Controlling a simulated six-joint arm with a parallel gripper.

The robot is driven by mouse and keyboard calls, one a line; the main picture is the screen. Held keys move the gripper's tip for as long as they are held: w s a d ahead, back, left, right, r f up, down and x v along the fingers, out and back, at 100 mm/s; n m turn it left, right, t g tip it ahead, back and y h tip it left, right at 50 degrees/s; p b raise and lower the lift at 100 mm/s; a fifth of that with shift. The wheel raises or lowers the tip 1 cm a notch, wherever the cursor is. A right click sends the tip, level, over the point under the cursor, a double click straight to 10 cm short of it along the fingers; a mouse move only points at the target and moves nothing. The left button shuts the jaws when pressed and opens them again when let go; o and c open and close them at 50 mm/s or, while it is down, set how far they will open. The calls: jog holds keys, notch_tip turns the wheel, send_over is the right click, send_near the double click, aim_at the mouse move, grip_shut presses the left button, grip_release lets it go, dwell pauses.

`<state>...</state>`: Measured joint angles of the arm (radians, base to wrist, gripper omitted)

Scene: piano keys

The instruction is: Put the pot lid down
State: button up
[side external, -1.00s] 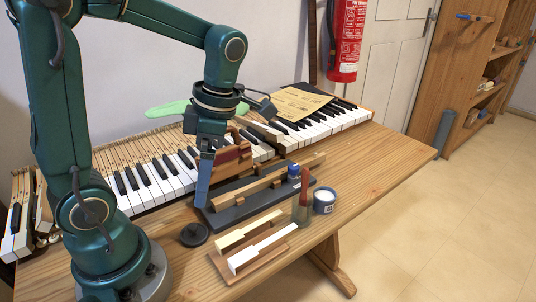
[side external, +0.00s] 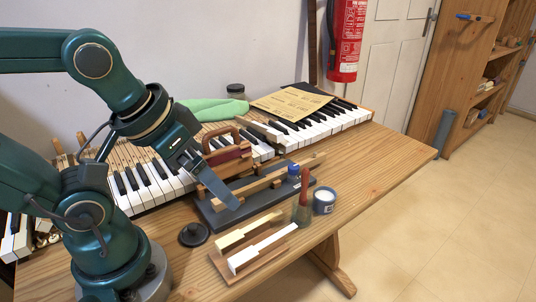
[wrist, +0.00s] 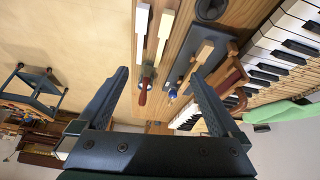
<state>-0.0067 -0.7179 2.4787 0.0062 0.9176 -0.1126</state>
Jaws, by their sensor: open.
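The pot lid, a dark round disc with a small knob (side external: 194,234), lies flat on the bench near the base of my arm, apart from the gripper. It also shows at the top edge of the wrist view (wrist: 210,9). A small blue pot with white contents (side external: 324,203) stands uncovered near the bench's front edge. My gripper (side external: 214,182) is open and tilted, in the air in front of the keys and the black tray. In the wrist view nothing is held between its fingers (wrist: 158,76).
A black tray (side external: 223,219) holds a long wooden key. A wooden rack (side external: 273,262) with two light keys sits at the front, beside a red-handled brush (side external: 303,190). The keyboard (side external: 152,184) lines the back. Bare bench lies to the right.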

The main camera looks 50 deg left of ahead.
jog(key=shift+d+m, duration=0.15)
jog(key=shift+m, duration=0.55)
jog(key=m+g+y, duration=0.1)
jog(key=m+g, duration=0.1)
jog(key=g, duration=0.7)
send_near(200, 231)
jog(key=shift+x, duration=0.9)
jog(key=shift+s+a+f+g, duration=0.2)
jog(key=shift+s+f+g, duration=0.15)
jog(key=shift+f+g, duration=0.15)
jog(key=shift+x, duration=2.35)
